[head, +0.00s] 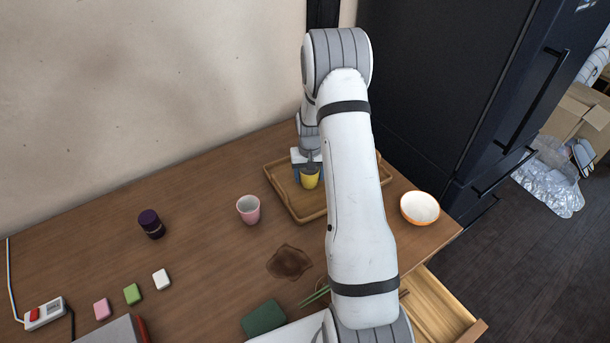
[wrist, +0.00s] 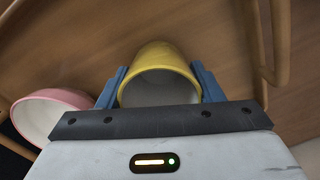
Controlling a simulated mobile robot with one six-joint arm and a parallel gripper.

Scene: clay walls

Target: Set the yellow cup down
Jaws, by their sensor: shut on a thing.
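The yellow cup (head: 310,179) is at the wooden tray (head: 308,216), inside its outline in the head view. My gripper (head: 308,172) is shut on the cup. In the wrist view the yellow cup (wrist: 162,62) sits between the two blue fingers of my gripper (wrist: 160,88), with its pale inside facing the camera. I cannot tell whether the cup's base touches the tray. My arm hides part of the tray's right side.
A pink cup (head: 248,209) stands left of the tray. An orange-rimmed bowl (head: 420,208) stands to its right. A dark stain (head: 289,262) and a green cloth-like square (head: 263,318) lie nearer. A dark purple jar (head: 151,224) stands at left. Table left of the pink cup is mostly free.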

